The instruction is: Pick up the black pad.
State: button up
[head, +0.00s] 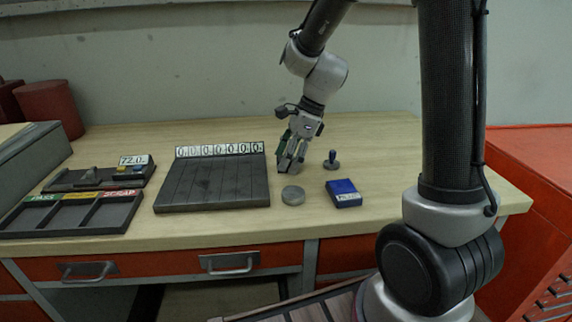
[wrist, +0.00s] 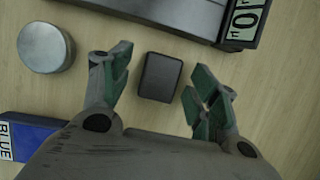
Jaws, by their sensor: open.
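The black pad (wrist: 160,77) is a small dark rounded rectangle lying flat on the wooden table in the wrist view. My gripper (wrist: 162,84) is open, with one green-padded finger to the left of the pad and one to the right. A gap shows on each side, so neither finger appears to touch the pad. In the head view my gripper (head: 291,163) points down, low over the table, between the slotted rack and the stamp. I cannot make out the pad in the head view; the gripper seems to hide it.
A round grey tin (head: 293,195) and a blue box (head: 343,193) stand in front of my gripper. A labelled tray (head: 72,214) lies far left.

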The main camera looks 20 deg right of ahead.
jog(key=c, duration=1.2)
notch_tip(320, 180, up, 10)
